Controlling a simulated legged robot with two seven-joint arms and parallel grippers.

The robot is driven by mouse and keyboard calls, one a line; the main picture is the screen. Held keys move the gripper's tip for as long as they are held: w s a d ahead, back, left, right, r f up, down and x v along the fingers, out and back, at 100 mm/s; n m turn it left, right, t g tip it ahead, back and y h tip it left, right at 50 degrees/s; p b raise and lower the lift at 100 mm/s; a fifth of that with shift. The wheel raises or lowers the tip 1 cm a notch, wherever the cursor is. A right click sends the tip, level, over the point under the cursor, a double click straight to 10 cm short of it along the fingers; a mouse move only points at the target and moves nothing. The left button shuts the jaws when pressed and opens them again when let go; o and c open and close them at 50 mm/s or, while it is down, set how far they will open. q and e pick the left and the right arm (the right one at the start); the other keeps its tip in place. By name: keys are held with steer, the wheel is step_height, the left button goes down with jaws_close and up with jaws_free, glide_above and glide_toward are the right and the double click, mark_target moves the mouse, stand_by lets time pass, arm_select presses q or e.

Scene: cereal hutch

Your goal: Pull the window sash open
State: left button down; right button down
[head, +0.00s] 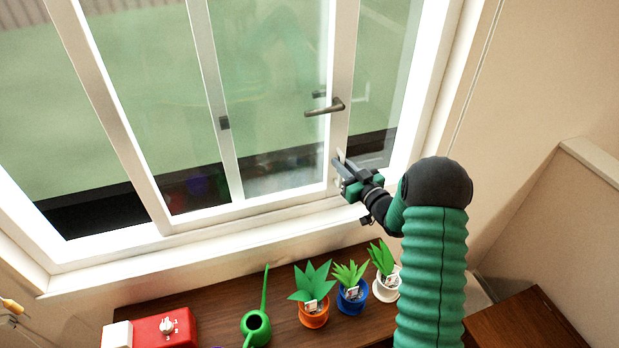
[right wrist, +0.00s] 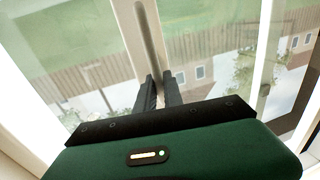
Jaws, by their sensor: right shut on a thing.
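The window sash (head: 341,60) has a white frame, with a dark lever handle (head: 325,107) on its right upright. My right gripper (head: 345,170) is at the lower part of that upright, below the handle. A pane strip shows to the right of the upright. My left gripper is out of view.
A brown counter (head: 220,290) runs below the sill. A wall stands at right.

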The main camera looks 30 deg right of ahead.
steer(key=s+d+b, duration=0.1)
steer(key=s+d, duration=0.1)
steer(key=d, duration=0.5)
steer(key=c, duration=1.5)
jaws_free()
steer(key=shift+a, duration=0.1)
steer(key=shift+s+a+f+b, duration=0.15)
steer(key=shift+s+b, duration=0.5)
steer(key=shift+s, duration=2.1)
steer(key=shift+s+a+r+b, duration=0.2)
steer(key=shift+s+b, duration=0.5)
steer(key=shift+s, duration=2.1)
steer(key=shift+s+a+f+b, duration=0.2)
steer(key=shift+s+b, duration=0.45)
steer(key=shift+s, duration=2.1)
